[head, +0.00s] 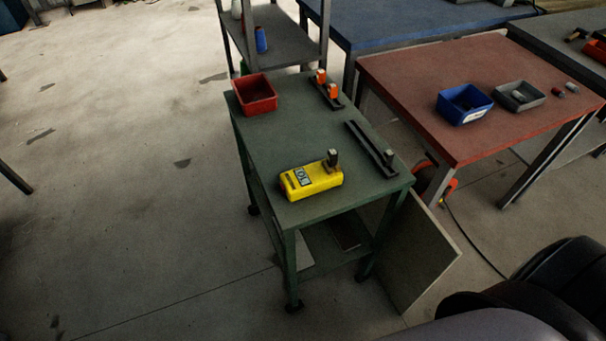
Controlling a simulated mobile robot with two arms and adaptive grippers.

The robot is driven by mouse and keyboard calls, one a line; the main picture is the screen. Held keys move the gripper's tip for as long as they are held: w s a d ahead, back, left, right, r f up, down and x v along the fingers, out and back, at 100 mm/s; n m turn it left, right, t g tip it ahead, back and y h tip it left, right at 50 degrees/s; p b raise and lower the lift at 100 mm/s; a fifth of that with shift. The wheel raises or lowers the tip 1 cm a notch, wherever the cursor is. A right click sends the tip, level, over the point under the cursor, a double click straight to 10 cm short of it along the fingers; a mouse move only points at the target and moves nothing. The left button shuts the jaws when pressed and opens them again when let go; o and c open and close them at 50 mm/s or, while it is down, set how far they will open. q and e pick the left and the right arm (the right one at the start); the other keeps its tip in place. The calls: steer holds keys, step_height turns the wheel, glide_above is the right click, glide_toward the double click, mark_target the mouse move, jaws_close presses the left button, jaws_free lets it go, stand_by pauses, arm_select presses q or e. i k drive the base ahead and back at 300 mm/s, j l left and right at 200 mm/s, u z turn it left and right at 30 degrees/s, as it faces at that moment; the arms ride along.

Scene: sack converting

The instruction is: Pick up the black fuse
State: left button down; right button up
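A small dark upright piece with a pale top (332,158) is at the far right end of a yellow device (318,187) on the green cart (290,135); it may be the black fuse. I cannot tell whether it rests on the device or stands just behind it. A black rail (368,146) lies to the right, with a small grey piece (389,156) at its near end. A second dark rail (328,94) behind carries two orange pieces (321,76). Neither of my grippers is in view.
A red bin (256,101) stands at the cart's back left. The red table (420,75) to the right holds a blue bin (464,113), a grey tray (505,100) and small loose pieces. A board (425,255) leans at the cart's right. The floor left is mostly clear.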

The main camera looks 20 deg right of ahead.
mark_target(332, 154)
steer(key=z, duration=0.3)
steer(key=i+j+z, duration=0.15)
steer(key=z, duration=0.3)
steer(key=i+j+z, duration=0.1)
steer(key=j+z, duration=0.35)
steer(key=i+j+z, duration=0.1)
steer(key=j+z, duration=0.15)
steer(key=z, duration=0.25)
steer(key=j+z, duration=0.45)
steer(key=l, duration=0.1)
